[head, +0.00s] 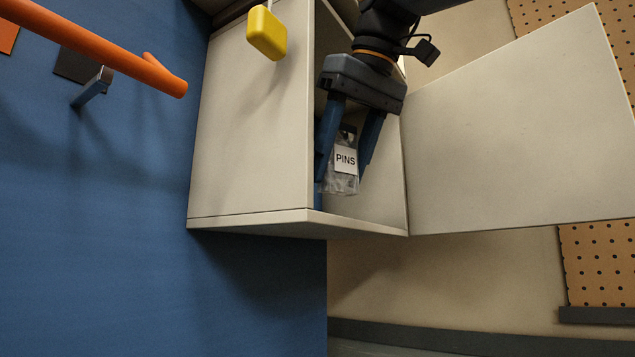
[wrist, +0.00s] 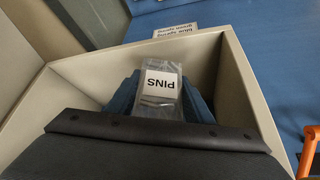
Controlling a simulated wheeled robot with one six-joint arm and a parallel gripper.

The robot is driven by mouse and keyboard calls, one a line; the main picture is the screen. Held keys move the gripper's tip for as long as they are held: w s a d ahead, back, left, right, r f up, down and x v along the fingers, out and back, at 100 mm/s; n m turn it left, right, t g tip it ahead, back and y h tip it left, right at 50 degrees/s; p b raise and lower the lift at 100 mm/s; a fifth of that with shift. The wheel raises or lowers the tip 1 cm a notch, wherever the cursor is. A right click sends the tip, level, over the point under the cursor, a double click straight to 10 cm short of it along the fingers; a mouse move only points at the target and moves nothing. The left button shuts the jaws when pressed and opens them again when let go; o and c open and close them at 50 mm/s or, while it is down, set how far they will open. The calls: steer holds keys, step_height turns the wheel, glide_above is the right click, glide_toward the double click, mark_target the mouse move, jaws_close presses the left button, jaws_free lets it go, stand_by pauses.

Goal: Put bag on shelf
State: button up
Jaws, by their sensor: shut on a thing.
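A clear plastic bag (head: 345,183) with a white label reading PINS is held between the two blue fingers of my gripper (head: 343,165). The gripper is shut on the bag, inside the open front of a cream wall cabinet (head: 250,130). In the head view the bag hangs close above the cabinet's bottom shelf (head: 350,221); I cannot tell whether it touches. In the wrist view the bag (wrist: 158,105) lies between the blue fingers (wrist: 160,98), with cabinet walls (wrist: 240,85) around it. The fingertips are partly hidden behind the bag there.
The cabinet door (head: 515,130) stands wide open on the right. A yellow block (head: 266,33) hangs in front of the cabinet's left side. An orange bar (head: 95,45) sticks out from the blue wall at the left. Pegboard (head: 600,262) is at the far right.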

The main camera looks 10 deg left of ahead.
steer(key=w+a+p, duration=0.1)
steer(key=w+a, duration=0.3)
steer(key=shift+p, duration=0.3)
steer(key=shift+f, duration=1.75)
steer(key=shift+f, duration=0.2)
steer(key=o, duration=1.1)
